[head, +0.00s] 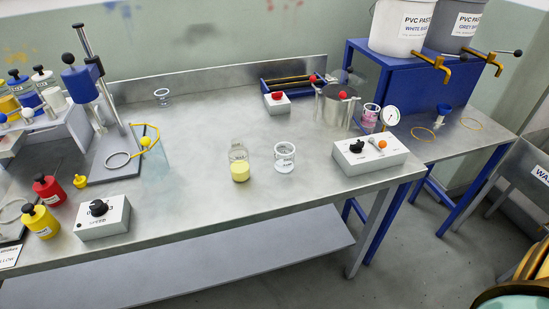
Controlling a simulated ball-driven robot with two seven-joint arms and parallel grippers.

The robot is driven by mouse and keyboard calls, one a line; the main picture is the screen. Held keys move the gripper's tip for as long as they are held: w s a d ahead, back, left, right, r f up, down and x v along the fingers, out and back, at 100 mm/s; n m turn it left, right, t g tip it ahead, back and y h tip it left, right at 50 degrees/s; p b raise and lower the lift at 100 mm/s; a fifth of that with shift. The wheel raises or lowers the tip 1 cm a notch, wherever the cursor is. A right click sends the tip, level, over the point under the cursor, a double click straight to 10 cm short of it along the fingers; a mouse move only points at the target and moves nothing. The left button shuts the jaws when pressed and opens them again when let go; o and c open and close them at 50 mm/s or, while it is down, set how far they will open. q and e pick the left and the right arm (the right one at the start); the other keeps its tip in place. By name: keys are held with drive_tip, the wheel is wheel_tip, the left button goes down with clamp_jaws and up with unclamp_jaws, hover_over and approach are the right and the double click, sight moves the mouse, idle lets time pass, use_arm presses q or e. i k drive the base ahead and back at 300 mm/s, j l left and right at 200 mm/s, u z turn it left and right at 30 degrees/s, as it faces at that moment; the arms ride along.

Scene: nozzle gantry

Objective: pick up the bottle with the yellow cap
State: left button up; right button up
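A clear container (239,155) with a narrower top and a yellow lower part stands near the middle of the steel bench (210,210); I cannot tell whether the yellow is a cap or contents. A yellow bottle (40,224) with a black cap stands at the front left. A red bottle (47,191) with a dark cap stands just behind it. A small yellow piece (80,182) sits to their right, too small to identify. No bottle plainly shows a yellow cap. Neither of my grippers is in view.
A clear beaker (285,158) stands close right of the clear container. Control boxes with black knobs stand at the front left (104,222) and right (369,157). A press stand (112,160) fills the back left. The bench's front middle is clear.

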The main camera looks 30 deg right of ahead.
sight(238, 156)
drive_tip(key=k+j+u, duration=0.55)
drive_tip(key=u, duration=0.15)
